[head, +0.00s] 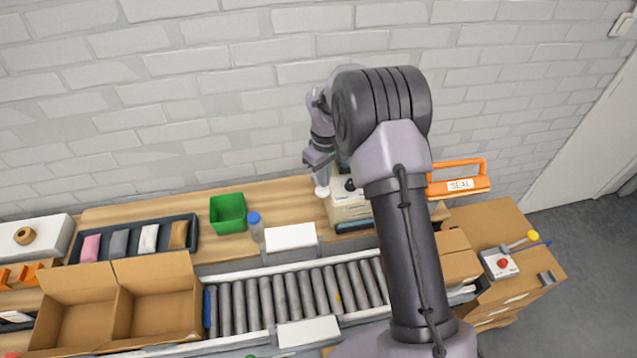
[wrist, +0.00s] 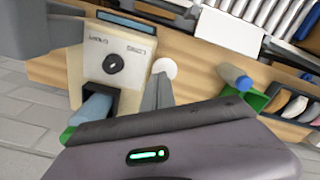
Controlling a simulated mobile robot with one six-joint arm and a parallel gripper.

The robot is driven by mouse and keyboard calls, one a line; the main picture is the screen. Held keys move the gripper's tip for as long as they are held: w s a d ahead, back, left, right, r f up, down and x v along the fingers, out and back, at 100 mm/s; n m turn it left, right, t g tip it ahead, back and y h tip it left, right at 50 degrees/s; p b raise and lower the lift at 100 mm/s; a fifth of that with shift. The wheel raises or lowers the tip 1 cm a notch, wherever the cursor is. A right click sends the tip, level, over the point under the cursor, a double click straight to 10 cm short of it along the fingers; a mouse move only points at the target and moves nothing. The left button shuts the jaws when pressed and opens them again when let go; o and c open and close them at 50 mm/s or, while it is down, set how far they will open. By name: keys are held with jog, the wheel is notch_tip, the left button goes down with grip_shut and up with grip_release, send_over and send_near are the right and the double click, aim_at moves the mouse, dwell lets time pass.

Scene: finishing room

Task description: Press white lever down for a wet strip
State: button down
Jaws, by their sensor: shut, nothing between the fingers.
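The cream tape dispenser (head: 350,207) stands on the wooden bench against the brick wall, partly hidden by my arm in the head view. In the wrist view its box (wrist: 118,60) shows a black round knob (wrist: 112,63) and a dark recess with a bluish cylinder (wrist: 97,106). The white lever's round end (head: 322,191) sticks out at the box's left side; it also shows in the wrist view (wrist: 165,68). My gripper (head: 321,178) is shut and empty, its fingertips just above or at the lever end. In the wrist view I cannot tell whether they touch.
A green bin (head: 228,213) and a blue-capped bottle (head: 255,226) stand left of the dispenser. A roller conveyor (head: 290,296) runs in front, with an open carton (head: 118,300) at left. An orange sealer (head: 459,181) is at right.

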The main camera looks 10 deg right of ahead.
notch_tip(320, 180, up, 5)
jog(key=p, duration=0.4)
jog(key=shift+r, duration=0.15)
jog(key=shift+f, duration=0.2)
